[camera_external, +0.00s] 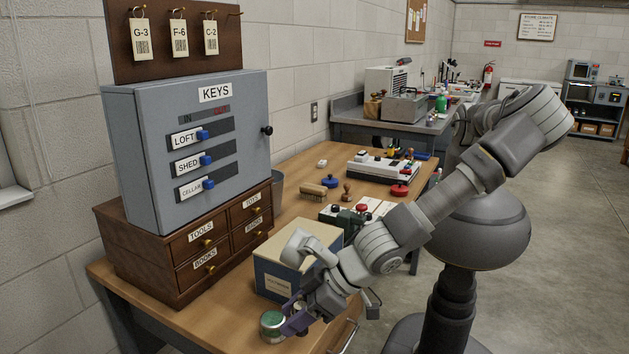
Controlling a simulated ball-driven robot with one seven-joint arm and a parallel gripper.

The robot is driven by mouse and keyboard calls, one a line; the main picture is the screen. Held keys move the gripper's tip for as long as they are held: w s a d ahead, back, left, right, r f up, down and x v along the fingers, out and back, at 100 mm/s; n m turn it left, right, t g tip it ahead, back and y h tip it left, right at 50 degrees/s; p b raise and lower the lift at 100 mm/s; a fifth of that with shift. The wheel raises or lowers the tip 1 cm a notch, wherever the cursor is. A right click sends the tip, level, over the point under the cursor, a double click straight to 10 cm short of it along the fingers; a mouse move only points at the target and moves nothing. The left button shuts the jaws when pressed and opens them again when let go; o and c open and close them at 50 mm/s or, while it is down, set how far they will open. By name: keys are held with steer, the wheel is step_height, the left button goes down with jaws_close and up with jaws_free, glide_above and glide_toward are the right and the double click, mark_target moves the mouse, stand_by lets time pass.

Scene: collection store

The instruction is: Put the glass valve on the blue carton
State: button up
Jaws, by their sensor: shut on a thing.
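The blue carton (274,277) stands on the wooden table in front of the drawer chest, with blue sides, a pale label and a flat cream top. My gripper (297,317) is low at the carton's near side, below the level of its top, with purple fingers. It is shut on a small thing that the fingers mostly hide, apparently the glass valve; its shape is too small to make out. My wrist covers the carton's right part. A round green-topped tin (272,327) is just left of the fingers; I cannot tell whether they touch it.
The drawer chest (187,268) with the grey key cabinet (185,150) stands behind and left of the carton. A green-grey device (345,217), a brush (313,190) and a stamp (347,192) lie beyond it. Bare wood (215,312) shows left of the tin.

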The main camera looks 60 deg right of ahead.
steer(key=d+r+m+h+p, duration=0.1)
steer(key=d+r+p, duration=0.3)
steer(key=d, duration=0.7)
steer(key=w+d+r+m+t+h+p, duration=0.1)
steer(key=d+r+m+p, duration=0.15)
steer(key=d, duration=0.75)
steer(key=d+r+h+p, duration=0.1)
steer(key=d+r+p, duration=0.35)
steer(key=d, duration=0.65)
steer(key=b, duration=0.7)
glide_above(296, 239)
steer(key=shift+s+d+f, duration=0.15)
steer(key=shift+d+f, duration=0.05)
steer(key=shift+f, duration=0.45)
steer(key=f, duration=0.2)
steer(key=f+b, duration=0.1)
steer(key=shift+w+a+f, duration=0.2)
steer(key=shift+f, duration=0.15)
steer(key=shift+r, duration=0.1)
